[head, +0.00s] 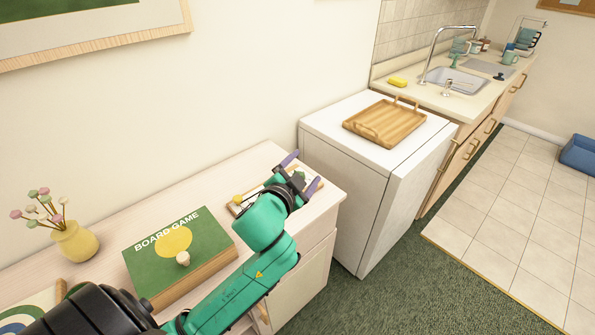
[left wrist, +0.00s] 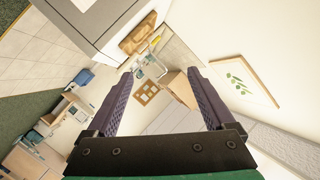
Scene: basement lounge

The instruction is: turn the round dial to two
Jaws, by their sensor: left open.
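I cannot make out a round dial with numbers in either view. My left gripper (head: 302,173) is open and empty above the right end of the pale cabinet (head: 325,199). Its two purple fingers stand wide apart in the left wrist view (left wrist: 159,73), with nothing between them close by. Below the gripper, a flat framed thing with a small yellow part (head: 237,199) lies on the cabinet top, mostly hidden by my arm. My right gripper is in neither view.
A green board game box (head: 150,262) and a yellow vase (head: 75,243) stand on the cabinet. Right of it is a white appliance (head: 345,195) with a wooden tray (head: 385,122) on top. Behind is a counter with a sink (head: 455,80). Carpet in front is clear.

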